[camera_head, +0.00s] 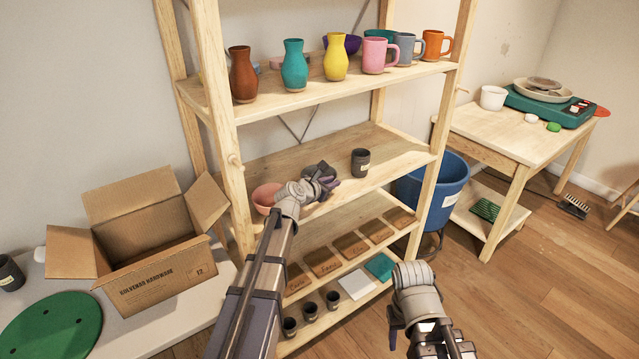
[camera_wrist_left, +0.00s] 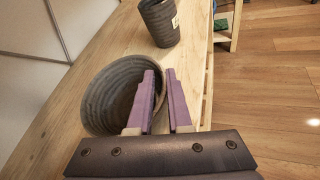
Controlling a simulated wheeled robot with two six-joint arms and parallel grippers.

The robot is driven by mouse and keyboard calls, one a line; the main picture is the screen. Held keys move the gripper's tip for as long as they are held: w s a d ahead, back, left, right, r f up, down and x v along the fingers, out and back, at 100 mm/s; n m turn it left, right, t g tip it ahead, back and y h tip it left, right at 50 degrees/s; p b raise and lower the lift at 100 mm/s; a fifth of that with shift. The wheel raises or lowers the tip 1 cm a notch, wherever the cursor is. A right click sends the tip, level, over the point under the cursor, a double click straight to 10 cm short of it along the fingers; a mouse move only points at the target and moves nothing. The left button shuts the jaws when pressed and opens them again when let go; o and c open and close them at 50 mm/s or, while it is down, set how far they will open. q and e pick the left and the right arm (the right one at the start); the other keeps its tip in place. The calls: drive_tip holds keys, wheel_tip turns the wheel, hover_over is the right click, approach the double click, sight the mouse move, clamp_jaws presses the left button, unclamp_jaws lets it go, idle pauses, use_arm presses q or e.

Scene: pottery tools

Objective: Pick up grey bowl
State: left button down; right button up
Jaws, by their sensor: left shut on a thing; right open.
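The grey bowl (camera_wrist_left: 103,98) stands on the wooden shelf in the left wrist view, its ribbed inside showing. My left gripper (camera_wrist_left: 160,80) has its purple fingers on either side of the bowl's right rim, shut on it. In the head view, my left gripper (camera_head: 328,182) is at the middle shelf and mostly hides the bowl. I cannot tell whether the bowl is lifted off the shelf. My right gripper (camera_head: 393,326) hangs at the lower right of the head view, open and away from the shelf.
A dark cup (camera_head: 360,162) stands on the same shelf just past the bowl. A pink bowl (camera_head: 265,197) sits left of my left gripper. The shelf above (camera_head: 290,105) holds vases and mugs. A cardboard box (camera_head: 150,240) stands at the left, a blue bin (camera_head: 440,190) at the right.

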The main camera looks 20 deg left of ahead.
use_arm(q)
drive_tip(key=shift+r, duration=0.1)
wheel_tip(320, 180, up, 10)
drive_tip(key=p, duration=1)
